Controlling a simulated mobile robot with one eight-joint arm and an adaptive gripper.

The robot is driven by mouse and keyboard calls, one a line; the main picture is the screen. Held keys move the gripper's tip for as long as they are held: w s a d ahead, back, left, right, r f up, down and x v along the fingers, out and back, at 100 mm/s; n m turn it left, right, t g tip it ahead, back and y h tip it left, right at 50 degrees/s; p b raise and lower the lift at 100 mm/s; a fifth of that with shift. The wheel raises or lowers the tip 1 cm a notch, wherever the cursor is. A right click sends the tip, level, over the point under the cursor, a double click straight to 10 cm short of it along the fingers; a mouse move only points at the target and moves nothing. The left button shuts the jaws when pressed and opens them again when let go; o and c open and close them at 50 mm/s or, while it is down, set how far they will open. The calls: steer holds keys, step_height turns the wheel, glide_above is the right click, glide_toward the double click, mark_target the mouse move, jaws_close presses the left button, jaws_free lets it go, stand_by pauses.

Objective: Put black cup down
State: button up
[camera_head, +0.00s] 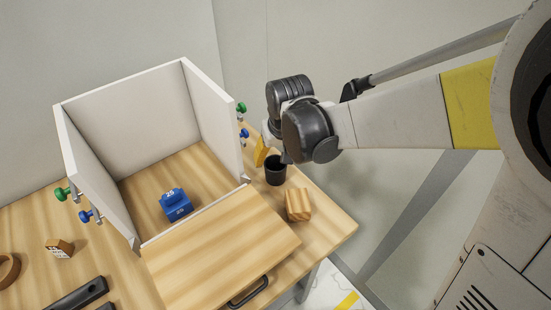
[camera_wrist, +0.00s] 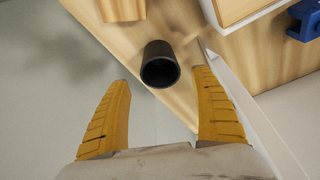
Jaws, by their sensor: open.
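The black cup (camera_head: 275,171) stands upright on the right part of the wooden table, beside the white box's right wall. In the wrist view the black cup (camera_wrist: 160,66) shows its dark mouth, between and just beyond the fingertips. My gripper (camera_wrist: 162,78) is open, with its two yellow fingers apart and nothing held between them. In the head view my gripper (camera_head: 264,152) is next to the cup, partly hidden by my wrist. Whether a finger touches the cup I cannot tell.
A wooden block (camera_head: 298,204) stands near the cup. A white open-front box (camera_head: 130,100) holds a blue object (camera_head: 176,204). Green and blue knobs (camera_head: 242,108) stick out of its side. A drawer front with a dark handle (camera_head: 248,291) is below. The table's right edge is close.

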steer(key=s+d+r+m+t, duration=0.1)
steer(key=s+d+r+t, duration=0.1)
steer(key=s+d+r, duration=0.3)
steer(key=s+d+r+m+t, duration=0.1)
steer(key=s+d+r, duration=0.5)
steer(key=s+d, duration=0.3)
steer(key=shift+s+d+t+h+p, duration=0.3)
steer(key=shift+s+d+t+h, duration=0.1)
steer(key=shift+s, duration=0.65)
